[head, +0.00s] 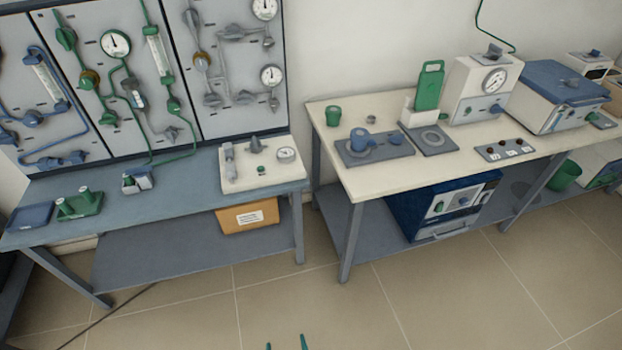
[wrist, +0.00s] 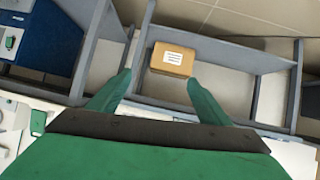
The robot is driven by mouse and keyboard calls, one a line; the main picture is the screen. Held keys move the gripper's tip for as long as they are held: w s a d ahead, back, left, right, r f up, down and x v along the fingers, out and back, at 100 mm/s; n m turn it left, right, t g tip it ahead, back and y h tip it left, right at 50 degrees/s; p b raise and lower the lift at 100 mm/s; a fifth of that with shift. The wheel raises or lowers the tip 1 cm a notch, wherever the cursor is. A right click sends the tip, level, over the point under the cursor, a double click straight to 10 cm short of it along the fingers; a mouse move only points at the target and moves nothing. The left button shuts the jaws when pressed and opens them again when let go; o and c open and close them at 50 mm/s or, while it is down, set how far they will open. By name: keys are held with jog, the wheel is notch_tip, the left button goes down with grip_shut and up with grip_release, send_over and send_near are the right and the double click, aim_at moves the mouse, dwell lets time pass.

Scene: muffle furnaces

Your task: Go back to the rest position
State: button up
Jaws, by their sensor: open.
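My gripper (head: 286,343) shows only as two green fingertips at the bottom edge of the head view, over the tiled floor and apart from both tables. In the wrist view my gripper (wrist: 158,95) has its two green fingers spread, with nothing between them. Beyond the fingers, the wrist view shows a cardboard box (wrist: 171,59) with a white label, on the lower shelf of a grey table. The rest of my arm is out of the head view.
A blue-grey table (head: 190,191) with gas panels stands at left. A cream-topped table (head: 365,182) with furnaces stands at right, a dark blue unit (head: 410,215) on its lower shelf. The box (head: 247,216) sits under the left table. The tiled floor (head: 290,290) in front is clear.

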jog(key=s+d+r+m+t, duration=0.1)
jog(key=s+d+r, duration=0.1)
jog(key=s+r, duration=0.3)
jog(key=s+d+r+m+t+h, duration=0.1)
jog(key=s+r, duration=0.4)
jog(key=r, duration=0.5)
jog(key=s+d+r+m+t+h, duration=0.1)
jog(key=s+d+r, duration=0.3)
jog(key=r, duration=0.4)
jog(key=shift+s+r+t, duration=0.35)
jog(key=shift+s+t, duration=0.05)
jog(key=shift+s, duration=0.05)
jog(key=shift+w, duration=0.15)
jog(key=shift+d, duration=0.2)
